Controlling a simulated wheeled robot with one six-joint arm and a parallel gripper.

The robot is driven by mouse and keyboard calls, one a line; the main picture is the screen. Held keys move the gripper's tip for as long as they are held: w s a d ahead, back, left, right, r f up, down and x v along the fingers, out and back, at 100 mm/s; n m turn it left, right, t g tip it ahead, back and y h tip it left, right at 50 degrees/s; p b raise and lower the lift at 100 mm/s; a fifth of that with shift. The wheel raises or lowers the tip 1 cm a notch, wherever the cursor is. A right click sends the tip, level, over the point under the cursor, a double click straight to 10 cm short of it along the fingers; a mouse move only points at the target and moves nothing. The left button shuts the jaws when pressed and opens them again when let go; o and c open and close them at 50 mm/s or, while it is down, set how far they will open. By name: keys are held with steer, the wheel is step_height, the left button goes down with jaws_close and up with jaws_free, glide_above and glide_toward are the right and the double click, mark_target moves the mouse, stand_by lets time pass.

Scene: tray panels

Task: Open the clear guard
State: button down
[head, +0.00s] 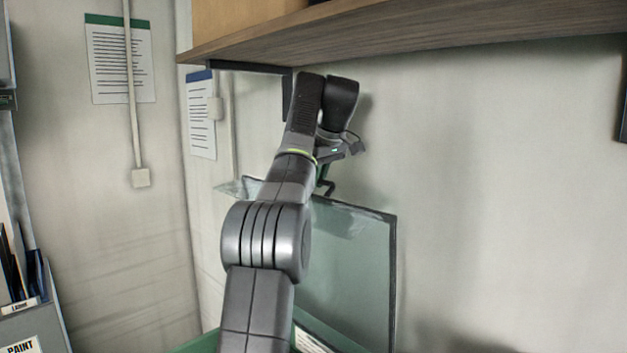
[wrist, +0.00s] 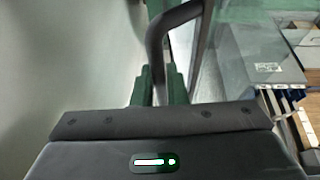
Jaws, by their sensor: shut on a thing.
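The clear guard (head: 350,262) is a greenish see-through panel with a dark edge, standing steeply behind my arm in the head view. My arm hides part of its left side. Its dark bent handle (wrist: 157,42) rises between my fingers in the wrist view. My gripper (wrist: 161,84) is shut on this handle, with a green finger on each side. In the head view my gripper (head: 326,182) is at the guard's top edge, partly hidden by my wrist.
A wooden shelf (head: 430,32) with a box on it juts out above my wrist. A green edge (head: 197,344) shows low behind my arm. Files and a paint-labelled box (head: 22,345) stand at the left.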

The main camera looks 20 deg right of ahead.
steer(key=shift+w+d+f, duration=0.1)
steer(key=shift+w+f, duration=0.05)
steer(key=shift+f, duration=0.15)
steer(key=c, duration=1.5)
jaws_free()
steer(key=shift+w, duration=0.1)
steer(key=shift+c, duration=0.2)
steer(key=shift+o, duration=0.4)
steer(key=shift+w, duration=0.15)
steer(key=shift+s+r, duration=0.2)
